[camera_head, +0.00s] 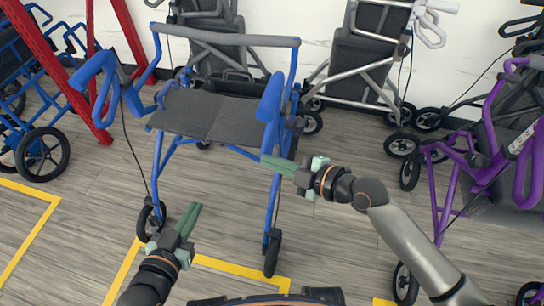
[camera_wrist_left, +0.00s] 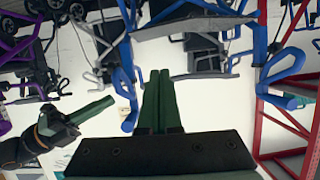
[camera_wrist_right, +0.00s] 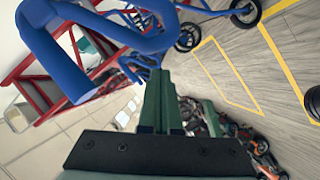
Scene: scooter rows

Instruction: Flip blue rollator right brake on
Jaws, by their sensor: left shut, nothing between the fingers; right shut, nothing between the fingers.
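The blue rollator (camera_head: 205,115) stands upright at centre left in the head view, with a dark grey seat. Its right-hand blue handle (camera_head: 270,97) rises at the seat's right side; a large blue loop, apparently this handle, fills the upper left of the right wrist view (camera_wrist_right: 95,48). The brake lever's position cannot be told. My right gripper (camera_head: 264,161) is shut and empty, pointing left just below that handle. My left gripper (camera_head: 195,206) is shut and empty, low in front of the rollator, apart from it. Both pairs of green fingers are closed together in their wrist views.
A purple rollator (camera_head: 480,160) stands at the right. Grey rollators (camera_head: 370,55) stand against the back wall. A red frame (camera_head: 70,60) and another blue rollator (camera_head: 12,80) are at the left. The floor (camera_head: 95,205) in front has yellow lines (camera_head: 125,272) and is mostly clear.

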